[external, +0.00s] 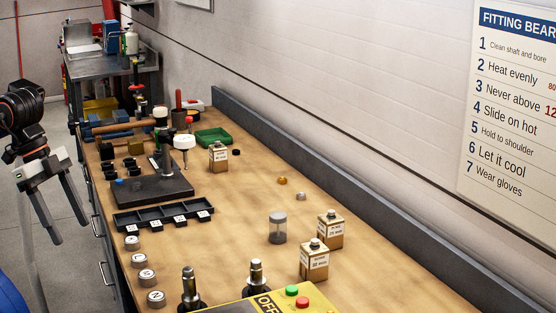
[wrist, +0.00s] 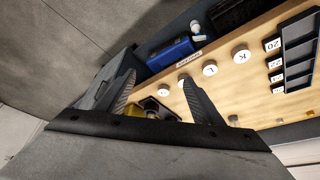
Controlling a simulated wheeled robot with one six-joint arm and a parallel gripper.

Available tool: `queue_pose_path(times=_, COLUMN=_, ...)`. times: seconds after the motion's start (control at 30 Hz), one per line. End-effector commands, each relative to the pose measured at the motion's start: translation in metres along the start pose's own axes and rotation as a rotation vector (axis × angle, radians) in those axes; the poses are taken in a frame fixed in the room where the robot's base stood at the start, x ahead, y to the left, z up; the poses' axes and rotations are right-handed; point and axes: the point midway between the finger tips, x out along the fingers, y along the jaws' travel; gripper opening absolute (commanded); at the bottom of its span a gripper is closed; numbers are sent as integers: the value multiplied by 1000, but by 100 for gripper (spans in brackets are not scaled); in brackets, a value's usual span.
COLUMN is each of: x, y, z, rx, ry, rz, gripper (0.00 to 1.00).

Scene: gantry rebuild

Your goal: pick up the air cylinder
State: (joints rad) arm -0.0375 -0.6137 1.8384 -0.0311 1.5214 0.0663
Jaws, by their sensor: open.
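I cannot pick out the air cylinder with certainty in either view. Two upright metal posts on black bases, the left post (external: 190,285) and the right post (external: 257,270), stand at the near end of the bench. In the wrist view my gripper (wrist: 158,75) is also spread, with the bench edge beyond the fingers.
A yellow button box (external: 262,301) stands at the near end. Two small tan cans, one front (external: 314,262) and one behind (external: 330,231), stand to the right. A black tray (external: 165,217) and several labelled discs (external: 147,278) line the left edge. The bench middle (external: 225,245) is clear.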

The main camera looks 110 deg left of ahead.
Motion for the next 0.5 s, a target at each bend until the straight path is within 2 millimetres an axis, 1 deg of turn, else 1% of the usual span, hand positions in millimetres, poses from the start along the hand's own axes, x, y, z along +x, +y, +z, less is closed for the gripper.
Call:
queue_pose_path(times=0.03, x=-1, y=-2, z=-13, rx=7, ry=-4, rz=5, gripper=61)
queue_pose_path(times=0.17, x=-4, y=-7, z=-46, rx=42, ry=-16, rz=24, gripper=61)
queue_pose_path(times=0.27, x=-4, y=-14, z=-76, rx=73, ry=-26, rz=42, gripper=61)
queue_pose_path(times=0.37, x=-2, y=-24, z=-108, rx=108, ry=-33, rz=63, gripper=61)
queue_pose_path(times=0.5, x=2, y=-41, z=-152, rx=157, ry=-39, rz=93, gripper=61)
